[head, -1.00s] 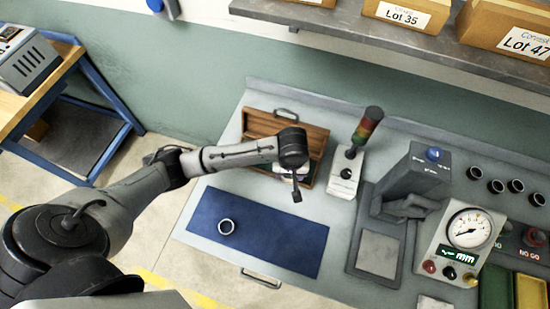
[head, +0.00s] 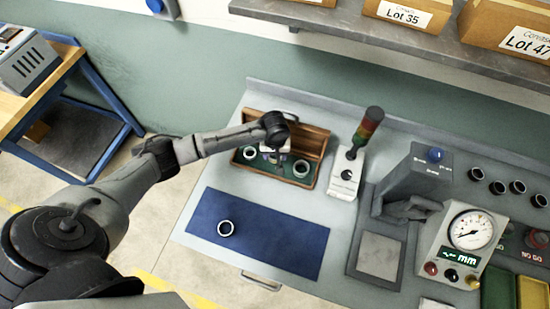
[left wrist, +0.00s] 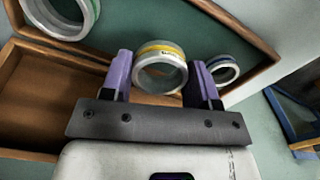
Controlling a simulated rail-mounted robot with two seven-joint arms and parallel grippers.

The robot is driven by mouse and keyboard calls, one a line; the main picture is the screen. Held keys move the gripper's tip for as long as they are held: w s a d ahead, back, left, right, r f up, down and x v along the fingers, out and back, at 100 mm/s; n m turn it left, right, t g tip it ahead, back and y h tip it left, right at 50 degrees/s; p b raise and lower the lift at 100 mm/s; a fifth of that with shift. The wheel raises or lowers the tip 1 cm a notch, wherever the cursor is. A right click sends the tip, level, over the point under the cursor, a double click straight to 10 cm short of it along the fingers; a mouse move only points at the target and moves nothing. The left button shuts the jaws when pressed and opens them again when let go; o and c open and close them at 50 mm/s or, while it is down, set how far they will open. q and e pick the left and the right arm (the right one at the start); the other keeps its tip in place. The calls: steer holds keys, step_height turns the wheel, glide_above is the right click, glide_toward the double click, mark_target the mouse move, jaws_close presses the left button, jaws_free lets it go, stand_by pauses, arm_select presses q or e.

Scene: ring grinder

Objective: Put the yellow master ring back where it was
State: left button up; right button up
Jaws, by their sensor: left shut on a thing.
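The yellow master ring (left wrist: 160,68) is a silver ring with a yellow band. In the left wrist view it sits between the two purple fingers of my left gripper (left wrist: 160,82), which is shut on it. In the head view my left gripper (head: 275,152) is over the open wooden case (head: 313,141), and it mostly hides the ring. The case has a green lining. A ring with a blue band (left wrist: 223,69) and a larger ring (left wrist: 62,18) stand in the case on either side. I cannot tell whether the yellow ring touches the lining. My right gripper is not in view.
A press (head: 415,180) and dial gauge (head: 468,230) are further right.

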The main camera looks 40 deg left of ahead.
arm_select(q)
steer(key=shift+f, duration=1.8)
steer(key=shift+f, duration=0.1)
steer(key=o, duration=1)
steer(key=shift+o, duration=0.2)
step_height(320, 180, up, 12)
steer(key=s+d+f+m+t+h, duration=0.1)
steer(key=s+d+f+m, duration=0.15)
steer(key=s+d, duration=0.35)
steer(key=s+d+f+m+t+h, duration=0.1)
steer(key=s+d+f+m, duration=0.1)
steer(key=s+d+m, duration=0.3)
steer(key=s+a+r+m+y, duration=0.1)
steer(key=s, duration=0.7)
steer(key=s+a+r+m+t, duration=0.1)
steer(key=s, duration=0.7)
steer(key=shift+a+r+t+y+p, duration=0.15)
steer(key=shift+r+t+y+p, duration=0.2)
steer(key=shift+y+p, duration=0.1)
